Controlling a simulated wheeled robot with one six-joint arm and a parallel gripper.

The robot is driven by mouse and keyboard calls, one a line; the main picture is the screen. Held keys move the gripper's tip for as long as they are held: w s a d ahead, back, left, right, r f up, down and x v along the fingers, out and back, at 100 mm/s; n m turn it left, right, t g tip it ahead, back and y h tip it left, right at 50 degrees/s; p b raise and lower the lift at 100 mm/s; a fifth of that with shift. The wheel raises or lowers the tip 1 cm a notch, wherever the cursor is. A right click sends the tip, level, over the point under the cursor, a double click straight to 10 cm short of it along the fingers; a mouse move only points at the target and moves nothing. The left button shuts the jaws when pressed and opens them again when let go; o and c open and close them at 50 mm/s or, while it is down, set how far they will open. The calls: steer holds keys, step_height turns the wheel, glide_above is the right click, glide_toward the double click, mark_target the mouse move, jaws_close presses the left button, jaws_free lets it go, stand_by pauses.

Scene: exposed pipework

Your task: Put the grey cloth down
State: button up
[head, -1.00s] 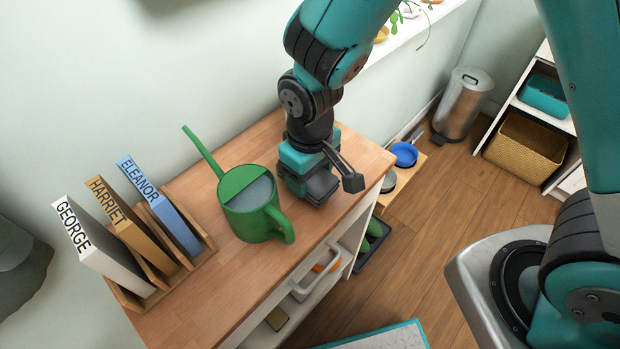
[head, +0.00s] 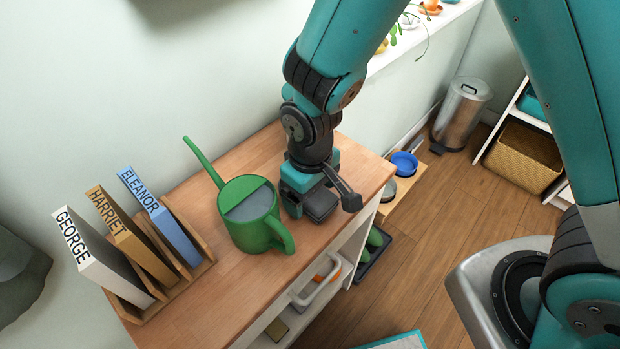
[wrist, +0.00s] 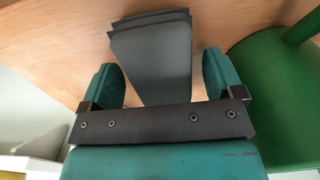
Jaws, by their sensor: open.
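The grey cloth (wrist: 152,60) is a dark, folded, layered piece on the wooden bench top in the wrist view. It also shows, partly hidden, under my gripper in the head view (head: 320,205). My gripper (wrist: 160,72) is open, with one teal finger on each side of the cloth and a visible gap to each. In the head view my gripper (head: 308,190) points down at the bench top (head: 215,295), just right of the green watering can. The near part of the cloth is hidden behind the gripper's dark bar.
The green watering can (head: 250,215) stands close to my gripper, its handle towards the front edge. A wooden rack (head: 205,255) with labelled books stands at the left. Bare bench top lies in front of the rack.

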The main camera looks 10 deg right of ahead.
step_height(320, 180, up, 11)
steer(key=s+d+r+y, duration=0.4)
steer(key=s+d+r, duration=0.1)
steer(key=s+r, duration=0.6)
steer(key=shift+s+d+r, duration=0.15)
steer(key=shift+s+d, duration=0.25)
steer(key=shift+s, duration=0.4)
steer(key=shift+c, duration=0.5)
